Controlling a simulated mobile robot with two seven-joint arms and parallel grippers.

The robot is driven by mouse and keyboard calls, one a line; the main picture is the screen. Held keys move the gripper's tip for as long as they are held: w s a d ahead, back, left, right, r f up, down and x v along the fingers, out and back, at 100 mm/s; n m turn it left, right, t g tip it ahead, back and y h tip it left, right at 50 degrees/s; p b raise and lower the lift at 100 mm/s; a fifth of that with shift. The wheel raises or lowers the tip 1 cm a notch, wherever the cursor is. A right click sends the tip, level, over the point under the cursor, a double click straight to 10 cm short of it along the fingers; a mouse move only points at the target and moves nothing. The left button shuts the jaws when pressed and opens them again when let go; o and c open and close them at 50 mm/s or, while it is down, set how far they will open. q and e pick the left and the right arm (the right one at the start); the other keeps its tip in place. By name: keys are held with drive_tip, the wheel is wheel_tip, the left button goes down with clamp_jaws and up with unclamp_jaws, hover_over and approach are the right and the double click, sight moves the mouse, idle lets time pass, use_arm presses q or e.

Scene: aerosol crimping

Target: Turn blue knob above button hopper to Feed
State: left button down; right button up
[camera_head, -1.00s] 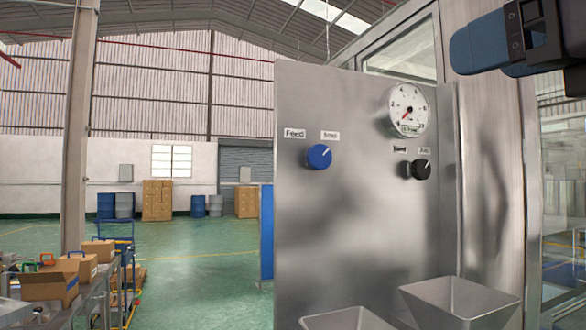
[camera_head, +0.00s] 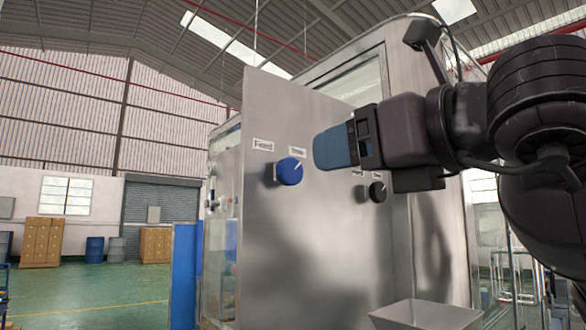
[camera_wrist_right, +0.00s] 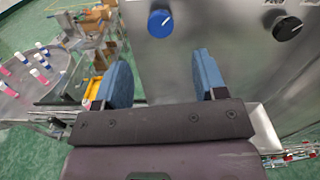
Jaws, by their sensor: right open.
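The blue knob (camera_head: 289,171) sits on the steel panel (camera_head: 300,250), under a "Feed" label (camera_head: 263,145) at its upper left and a second label (camera_head: 297,150) at its upper right. Its white pointer line tilts to the upper right, toward the second label. My right gripper (camera_head: 322,150) is in front of the panel, just right of the knob in the head view. In the right wrist view, its two blue fingers (camera_wrist_right: 159,80) are apart and empty, and the blue knob (camera_wrist_right: 160,23) shows beyond them, apart from them. My left gripper is not in view.
A black knob (camera_head: 377,191) sits on the panel right of the blue one, partly near my right gripper; it also shows in the right wrist view (camera_wrist_right: 287,27). A steel hopper (camera_head: 425,316) juts out below. The gauge is hidden behind my arm.

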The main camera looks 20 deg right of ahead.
sight(293, 168)
drive_tip(key=x, duration=0.9)
drive_tip(key=shift+w+f, duration=0.1)
drive_tip(key=shift+w, duration=0.05)
drive_tip(key=shift+c, duration=0.2)
drive_tip(key=c, duration=0.9)
